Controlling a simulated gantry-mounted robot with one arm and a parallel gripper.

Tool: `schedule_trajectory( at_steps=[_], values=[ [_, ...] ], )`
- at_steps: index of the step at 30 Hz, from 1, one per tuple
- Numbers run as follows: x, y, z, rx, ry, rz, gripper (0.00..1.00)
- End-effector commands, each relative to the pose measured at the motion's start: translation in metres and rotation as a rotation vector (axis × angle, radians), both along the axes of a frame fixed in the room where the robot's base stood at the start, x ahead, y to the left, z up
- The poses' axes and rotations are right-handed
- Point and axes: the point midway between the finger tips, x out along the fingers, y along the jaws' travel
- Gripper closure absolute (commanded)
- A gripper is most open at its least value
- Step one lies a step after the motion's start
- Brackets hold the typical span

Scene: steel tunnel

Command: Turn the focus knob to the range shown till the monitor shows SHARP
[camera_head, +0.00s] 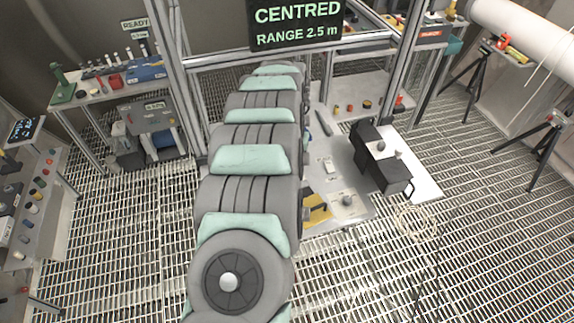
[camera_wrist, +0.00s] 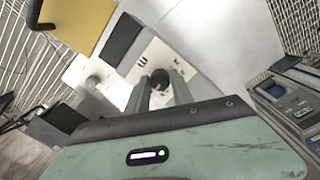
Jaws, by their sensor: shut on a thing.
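The monitor (camera_head: 297,22) at the top of the head view reads "CENTRED" and "RANGE 2.5 m". In the wrist view my gripper (camera_wrist: 162,88) is shut on a dark round knob (camera_wrist: 160,79), with one grey finger on each side of it. The knob stands on a white plate with dark markings. A second dark knob (camera_wrist: 93,80) stands on a white plate to its left, apart from the fingers. My gripper is hidden behind my arm in the head view.
A yellow block (camera_wrist: 78,22) and a black block (camera_wrist: 122,38) lie beyond the knobs. A black box (camera_head: 380,160) stands right of my arm on the bench. Side benches hold small parts. Tripods (camera_head: 545,150) stand at right. Open grating floor lies between.

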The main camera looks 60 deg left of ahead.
Motion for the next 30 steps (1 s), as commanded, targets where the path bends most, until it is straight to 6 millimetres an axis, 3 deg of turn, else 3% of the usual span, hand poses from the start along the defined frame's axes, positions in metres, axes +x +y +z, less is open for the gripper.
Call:
schedule_trajectory(
  at_steps=[18, 30],
  values=[
    [0.0015, -0.0013, -0.0022, 0.0, 0.001, 0.548, 1.0],
    [0.0012, -0.0002, -0.0001, 0.001, 0.0, 0.729, 1.0]
  ],
)
